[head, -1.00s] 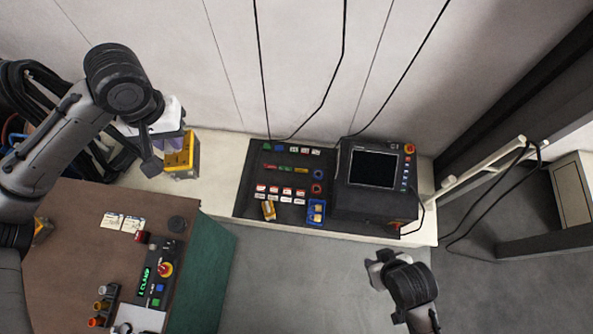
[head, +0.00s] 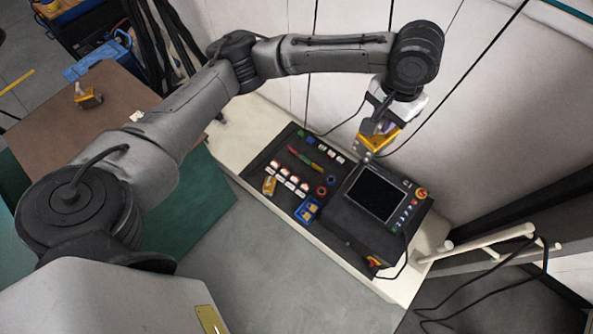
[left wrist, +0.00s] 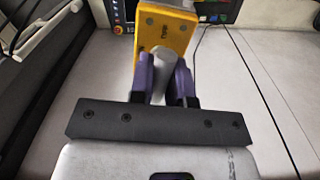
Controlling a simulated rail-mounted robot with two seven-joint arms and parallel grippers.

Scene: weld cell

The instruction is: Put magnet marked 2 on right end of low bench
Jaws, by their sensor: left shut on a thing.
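My left gripper (head: 374,126) is shut on a yellow magnet (head: 391,141) and holds it above the bench, behind the black control box. In the left wrist view the purple fingers (left wrist: 165,82) close on the grey handle of the yellow magnet (left wrist: 168,32). I cannot read a number on it. The low bench (head: 263,112) is pale and runs along the wall; its right end (head: 428,263) lies beyond the control box. Another yellow magnet (head: 90,99) stands on the brown table. My right gripper is not in view.
The control box (head: 377,193) with a screen fills much of the bench's right part. A pale pipe frame (head: 485,243) with cables stands beside the right end.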

